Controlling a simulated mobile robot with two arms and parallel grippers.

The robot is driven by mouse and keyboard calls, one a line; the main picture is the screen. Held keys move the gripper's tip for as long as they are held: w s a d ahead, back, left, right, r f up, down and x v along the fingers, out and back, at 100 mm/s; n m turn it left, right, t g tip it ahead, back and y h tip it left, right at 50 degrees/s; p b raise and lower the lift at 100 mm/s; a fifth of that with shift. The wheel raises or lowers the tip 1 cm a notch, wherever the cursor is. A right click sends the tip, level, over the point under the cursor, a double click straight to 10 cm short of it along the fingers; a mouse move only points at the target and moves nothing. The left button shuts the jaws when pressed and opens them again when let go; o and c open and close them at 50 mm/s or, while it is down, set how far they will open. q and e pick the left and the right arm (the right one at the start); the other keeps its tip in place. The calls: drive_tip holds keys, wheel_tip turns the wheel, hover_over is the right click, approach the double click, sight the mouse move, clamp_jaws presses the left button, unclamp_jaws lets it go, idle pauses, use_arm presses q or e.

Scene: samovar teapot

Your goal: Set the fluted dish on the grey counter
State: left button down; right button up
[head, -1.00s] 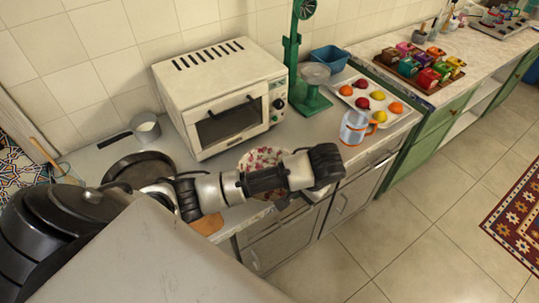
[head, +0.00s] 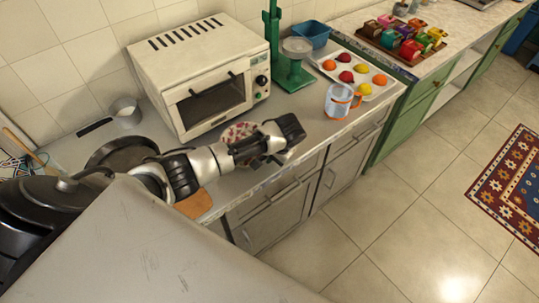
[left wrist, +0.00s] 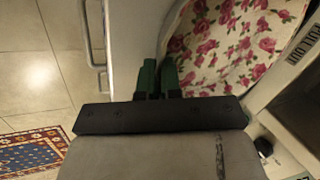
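The fluted dish (head: 238,131) is white with red roses. In the head view it is partly hidden behind my left gripper (head: 291,132), at the counter's front edge before the oven. The grey counter (head: 225,185) runs beneath. In the left wrist view the dish (left wrist: 235,45) fills the upper right, face towards the camera. My left gripper's green fingers (left wrist: 159,80) are close together with the dish's rim between them, so it appears shut on the rim. I cannot tell whether the dish touches the counter. My right gripper is out of view.
A cream toaster oven (head: 200,80) stands behind the dish. A glass cup (head: 340,101), a white fruit tray (head: 390,85) and a green scale (head: 293,75) stand to the right. A dark pan (head: 120,152) and a small pot (head: 126,110) stand left. A wooden board (head: 194,204) lies at the front edge.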

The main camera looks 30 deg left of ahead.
use_arm(q)
drive_tip(key=shift+f, duration=0.15)
drive_tip(key=c, duration=1.3)
unclamp_jaws()
drive_tip(key=shift+f, duration=0.1)
drive_tip(key=b+v, duration=0.1)
drive_tip(key=v, duration=1.1)
drive_tip(key=shift+d, duration=0.1)
